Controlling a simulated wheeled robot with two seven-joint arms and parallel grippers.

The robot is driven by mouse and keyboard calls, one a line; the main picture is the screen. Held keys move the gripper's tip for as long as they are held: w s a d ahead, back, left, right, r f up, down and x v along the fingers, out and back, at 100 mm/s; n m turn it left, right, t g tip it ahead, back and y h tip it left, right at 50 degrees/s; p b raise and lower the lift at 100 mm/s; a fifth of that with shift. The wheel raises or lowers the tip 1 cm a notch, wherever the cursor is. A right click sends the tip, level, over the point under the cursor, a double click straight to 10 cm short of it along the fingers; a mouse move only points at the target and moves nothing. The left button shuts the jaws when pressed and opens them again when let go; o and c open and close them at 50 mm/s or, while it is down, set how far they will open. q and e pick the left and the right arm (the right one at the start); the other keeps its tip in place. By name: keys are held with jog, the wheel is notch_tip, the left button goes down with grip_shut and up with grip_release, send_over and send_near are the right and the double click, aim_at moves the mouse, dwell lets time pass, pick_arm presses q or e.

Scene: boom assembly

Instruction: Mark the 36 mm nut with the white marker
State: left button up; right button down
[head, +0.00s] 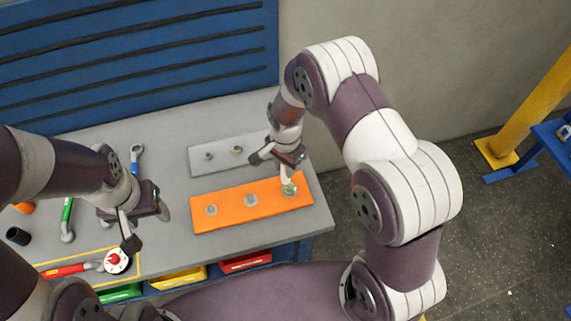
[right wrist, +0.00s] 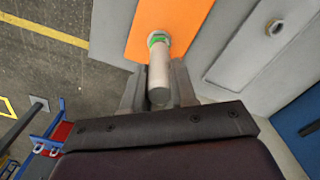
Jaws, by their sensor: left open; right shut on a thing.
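My right gripper (head: 277,158) is shut on the white marker (right wrist: 159,78), a pale cylinder between its fingers in the right wrist view. The marker points down at the right end of the orange plate (head: 232,213). Its far end meets a nut (head: 290,190) there, with green showing around it; I cannot tell whether they touch. Two more nuts sit on the orange plate, one in the middle (head: 250,200) and one at the left (head: 211,210). No size is readable on any nut. My left gripper (head: 127,228) is open and empty above the left of the bench.
A grey plate (head: 222,164) with small fasteners lies behind the orange one. Green-handled (head: 67,215) and blue (head: 137,155) wrenches lie nearby. Coloured bins (head: 180,278) line the bench front.

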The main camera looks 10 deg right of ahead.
jog(key=shift+r+p, duration=2.3)
jog(key=shift+r, duration=0.65)
jog(key=shift+s+f, duration=0.1)
